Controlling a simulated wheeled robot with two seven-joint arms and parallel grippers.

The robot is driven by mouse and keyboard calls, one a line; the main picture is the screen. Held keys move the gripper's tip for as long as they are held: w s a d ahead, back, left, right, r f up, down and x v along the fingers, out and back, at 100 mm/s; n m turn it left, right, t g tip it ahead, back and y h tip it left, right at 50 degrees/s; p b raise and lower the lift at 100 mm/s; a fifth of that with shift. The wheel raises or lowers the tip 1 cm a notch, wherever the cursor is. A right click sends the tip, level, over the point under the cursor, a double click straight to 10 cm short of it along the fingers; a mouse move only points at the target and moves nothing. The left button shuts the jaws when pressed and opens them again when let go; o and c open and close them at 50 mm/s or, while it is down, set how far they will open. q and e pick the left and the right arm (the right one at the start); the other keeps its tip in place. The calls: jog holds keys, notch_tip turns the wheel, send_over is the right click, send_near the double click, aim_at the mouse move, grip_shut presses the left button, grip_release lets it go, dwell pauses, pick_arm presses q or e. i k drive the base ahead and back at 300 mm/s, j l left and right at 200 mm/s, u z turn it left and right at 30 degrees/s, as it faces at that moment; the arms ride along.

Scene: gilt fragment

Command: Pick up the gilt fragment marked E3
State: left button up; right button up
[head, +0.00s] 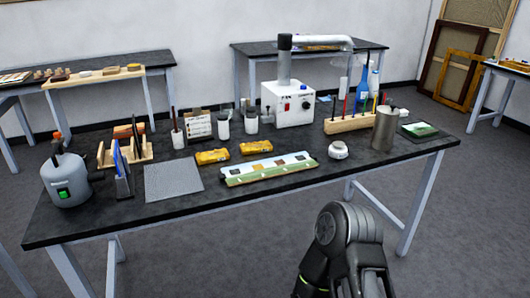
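Two gold-yellow gilt pieces lie on the dark worktable, one at left (212,156) and one at right (256,147). Their markings are too small to read, so I cannot tell which is E3. A dark arm part of mine rises at the bottom, right of centre, in front of the table and apart from the pieces. No gripper fingers show, and my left gripper is out of view.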

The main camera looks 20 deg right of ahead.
aim_at(260, 147)
jog(key=l+z, duration=0.1)
jog(key=l, duration=0.3)
jog(key=i+l+z, duration=0.15)
jog(key=l, duration=0.3)
jog(key=l+z, duration=0.1)
jog(key=l, duration=0.3)
jog(key=i+l+z, duration=0.15)
jog(key=l, duration=0.25)
jog(key=i+l+z, duration=0.1)
jog(key=l, duration=0.25)
